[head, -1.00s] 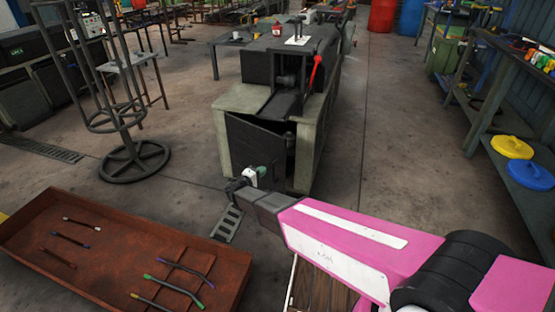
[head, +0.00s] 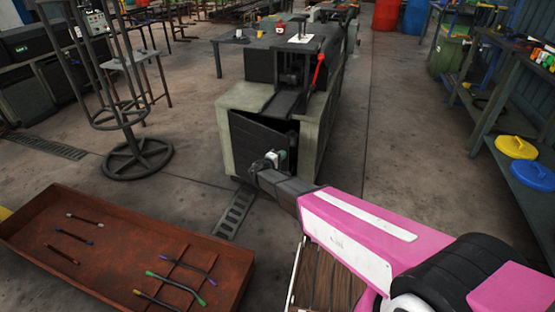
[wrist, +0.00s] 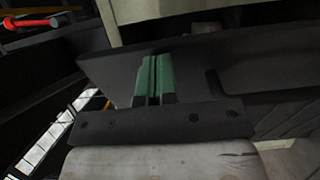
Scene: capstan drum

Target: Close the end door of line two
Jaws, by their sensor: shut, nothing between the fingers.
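The end door (head: 252,140) is a dark panel on the near end of the pale grey-green machine housing (head: 225,130). It stands ajar, with a dark gap along its top and right side. My gripper (head: 273,158) is in front of the door's right part and hides its lower right area. In the wrist view, the green fingers of my gripper (wrist: 154,78) are together and empty, against a dark panel (wrist: 112,72) that looks like the door. I cannot tell whether they touch it.
A rusty tray (head: 60,215) with several bent rods lies on the floor at lower left. A dark wire stand (head: 135,158) stands left of the machine. A floor grate (head: 235,213) lies before it. A bench (head: 520,165) runs along the right. Floor between machine and bench is clear.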

